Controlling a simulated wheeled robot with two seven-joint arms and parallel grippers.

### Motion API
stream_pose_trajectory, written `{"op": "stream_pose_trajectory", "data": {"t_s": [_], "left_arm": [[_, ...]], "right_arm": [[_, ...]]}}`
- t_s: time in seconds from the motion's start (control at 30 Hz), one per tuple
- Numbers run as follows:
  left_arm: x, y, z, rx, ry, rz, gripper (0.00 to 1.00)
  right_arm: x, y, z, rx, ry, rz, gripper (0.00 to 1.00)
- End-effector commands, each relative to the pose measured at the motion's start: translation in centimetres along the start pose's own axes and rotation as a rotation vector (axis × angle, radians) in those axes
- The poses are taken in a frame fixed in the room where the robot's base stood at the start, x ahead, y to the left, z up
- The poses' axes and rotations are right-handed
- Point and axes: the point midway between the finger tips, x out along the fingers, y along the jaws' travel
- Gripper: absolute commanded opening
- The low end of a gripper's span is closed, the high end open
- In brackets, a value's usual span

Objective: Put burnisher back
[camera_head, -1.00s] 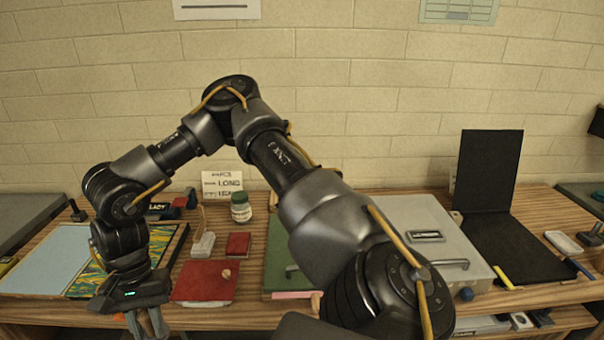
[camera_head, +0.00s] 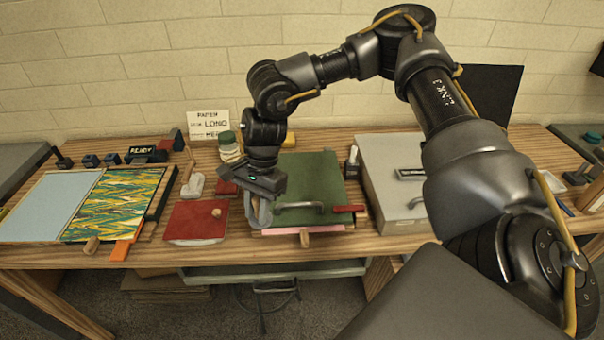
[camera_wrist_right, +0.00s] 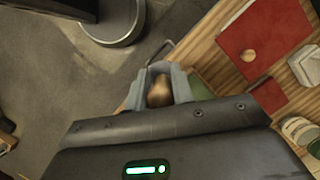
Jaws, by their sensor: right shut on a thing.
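My right gripper (camera_head: 259,212) hangs fingers-down at the front left corner of the green board, just right of the red pad. In the right wrist view its fingers (camera_wrist_right: 160,88) are closed around a small brown, wooden-looking piece (camera_wrist_right: 159,93). I take this to be the burnisher, but only its rounded end shows, so I cannot be sure. In the head view the held piece is hidden by the fingers. My left gripper is not in view.
The red pad (camera_head: 194,220) lies left of the gripper. The green board (camera_head: 310,175) with a metal handle is at its right. A jar (camera_head: 229,148) stands behind. The marbled sheet (camera_head: 115,205) lies left; a grey box (camera_head: 388,160) stands right.

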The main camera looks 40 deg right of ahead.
Motion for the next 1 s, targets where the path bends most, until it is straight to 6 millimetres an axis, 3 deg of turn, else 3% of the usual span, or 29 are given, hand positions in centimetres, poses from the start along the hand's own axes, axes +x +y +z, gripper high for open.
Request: {"op": "stream_pose_trajectory", "data": {"t_s": [0.3,0.6,0.8,1.0], "left_arm": [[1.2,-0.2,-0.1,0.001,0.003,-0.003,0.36],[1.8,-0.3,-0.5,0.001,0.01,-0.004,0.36],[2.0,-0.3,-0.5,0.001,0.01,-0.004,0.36],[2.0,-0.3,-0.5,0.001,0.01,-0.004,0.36]], "right_arm": [[-3.2,-2.5,-4.8,0.972,-0.007,-0.312,0.02],[-6.7,-3.7,-8.4,1.725,-0.009,-0.551,0.02],[-8.0,-3.8,-9.8,1.991,-0.009,-0.633,0.02],[-8.4,-3.8,-10.1,2.06,-0.009,-0.653,0.02]]}}
